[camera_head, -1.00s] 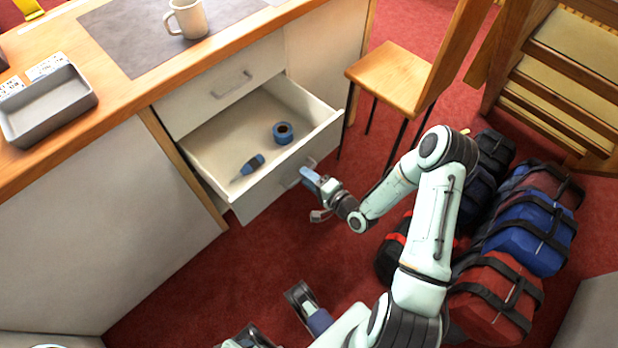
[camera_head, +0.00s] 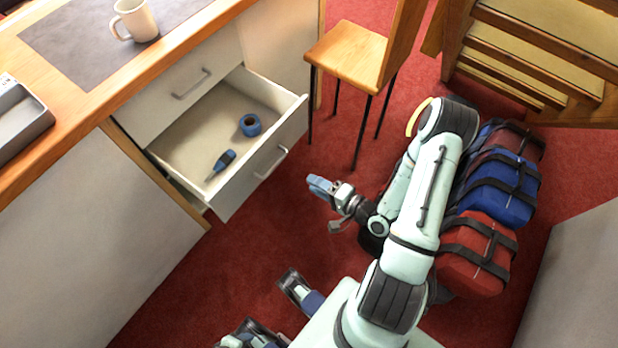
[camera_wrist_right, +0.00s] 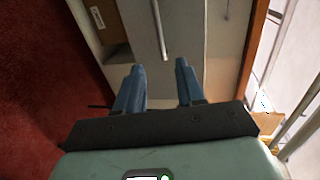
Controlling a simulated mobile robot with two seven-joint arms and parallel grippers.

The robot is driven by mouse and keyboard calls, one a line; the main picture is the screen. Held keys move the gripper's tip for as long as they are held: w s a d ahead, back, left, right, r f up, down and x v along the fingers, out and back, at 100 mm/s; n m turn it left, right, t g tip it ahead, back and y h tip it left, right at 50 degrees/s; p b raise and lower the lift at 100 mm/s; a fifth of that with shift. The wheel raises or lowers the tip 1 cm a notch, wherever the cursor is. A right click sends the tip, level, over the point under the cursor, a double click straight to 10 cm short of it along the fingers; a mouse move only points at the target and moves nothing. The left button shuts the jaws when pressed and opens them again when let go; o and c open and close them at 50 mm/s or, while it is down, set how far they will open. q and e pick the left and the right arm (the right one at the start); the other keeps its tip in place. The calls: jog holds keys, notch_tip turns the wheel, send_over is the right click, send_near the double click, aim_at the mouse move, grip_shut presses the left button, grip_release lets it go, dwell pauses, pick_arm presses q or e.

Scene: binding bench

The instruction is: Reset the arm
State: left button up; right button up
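My right gripper (camera_head: 321,187) is in front of the open drawer (camera_head: 236,183), clear of its handle (camera_head: 271,164). In the right wrist view its two blue fingers (camera_wrist_right: 160,84) are spread apart with nothing between them, and a drawer handle (camera_wrist_right: 159,30) shows beyond them. The drawer stands pulled out and holds a blue tape roll (camera_head: 250,125) and a blue-handled screwdriver (camera_head: 222,163).
A wooden chair (camera_head: 346,55) stands right of the drawer. Several strapped bags (camera_head: 478,250) lie on the red floor beside my right arm. A mug (camera_head: 134,20) and a grey tray (camera_head: 18,122) are on the bench. Red floor is clear before the cabinet.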

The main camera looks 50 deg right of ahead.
dwell(0.6)
jog(key=a+f+n+g+y+p, duration=0.2)
jog(key=a+f+n+g+p, duration=0.5)
jog(key=a, duration=0.4)
jog(key=s+a+n+g+p, duration=0.4)
jog(key=s+a+n+g, duration=0.2)
jog(key=s+a+g, duration=0.3)
jog(key=shift+s+a+r+g+y, duration=0.3)
jog(key=shift+s+a, duration=0.1)
jog(key=shift+s, duration=0.15)
